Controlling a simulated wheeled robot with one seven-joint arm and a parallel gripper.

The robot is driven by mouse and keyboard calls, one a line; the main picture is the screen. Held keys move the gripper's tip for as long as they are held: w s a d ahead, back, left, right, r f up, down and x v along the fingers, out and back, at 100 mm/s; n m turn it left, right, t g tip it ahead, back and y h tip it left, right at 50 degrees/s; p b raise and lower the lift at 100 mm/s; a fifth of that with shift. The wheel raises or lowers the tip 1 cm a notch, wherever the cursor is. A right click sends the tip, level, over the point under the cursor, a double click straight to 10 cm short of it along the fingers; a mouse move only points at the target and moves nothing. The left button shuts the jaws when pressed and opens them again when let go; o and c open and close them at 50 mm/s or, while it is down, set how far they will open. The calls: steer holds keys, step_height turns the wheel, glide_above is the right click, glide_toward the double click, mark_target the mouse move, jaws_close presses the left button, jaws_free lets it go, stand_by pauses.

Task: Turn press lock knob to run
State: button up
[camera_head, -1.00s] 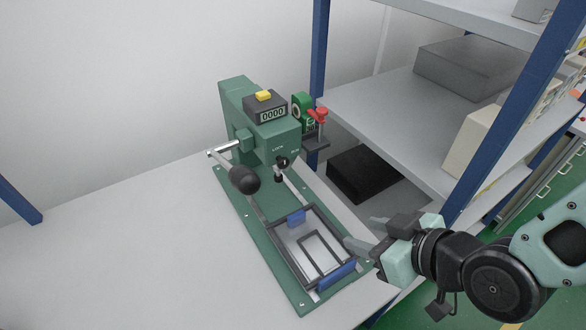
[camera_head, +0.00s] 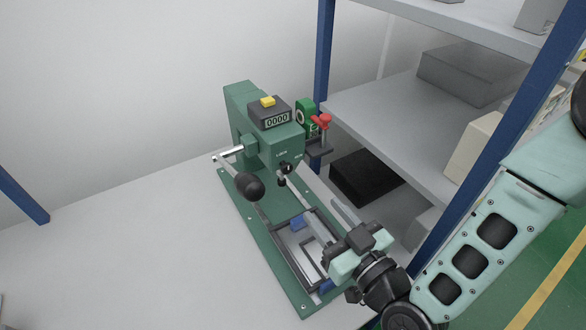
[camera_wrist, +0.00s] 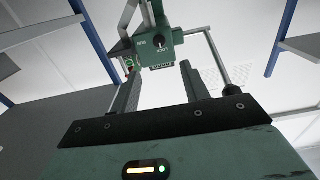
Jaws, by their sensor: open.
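The green press (camera_head: 262,140) stands on the table with its counter reading 0000. Its small black lock knob (camera_head: 286,168) is on the front face below the counter, with the LOCK label at its upper left and RUN to its right. In the wrist view the knob (camera_wrist: 158,41) shows above and between the fingertips, with the lettering upside down. My gripper (camera_head: 320,208) is open and empty, in front of the press and over its lower frame. Its fingers point toward the press face, apart from the knob; they also show in the wrist view (camera_wrist: 162,72).
A black ball-ended lever (camera_head: 249,188) sticks out at the press's left. The blue shelf post (camera_head: 323,60) and shelf (camera_head: 400,120) stand close on the right. The table (camera_head: 120,250) is bare on the left.

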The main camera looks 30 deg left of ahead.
mark_target(288, 169)
steer(key=p+x, duration=0.3)
steer(key=x, duration=0.9)
steer(key=shift+w+a+p, duration=0.15)
steer(key=shift+p, duration=0.2)
steer(key=c, duration=1)
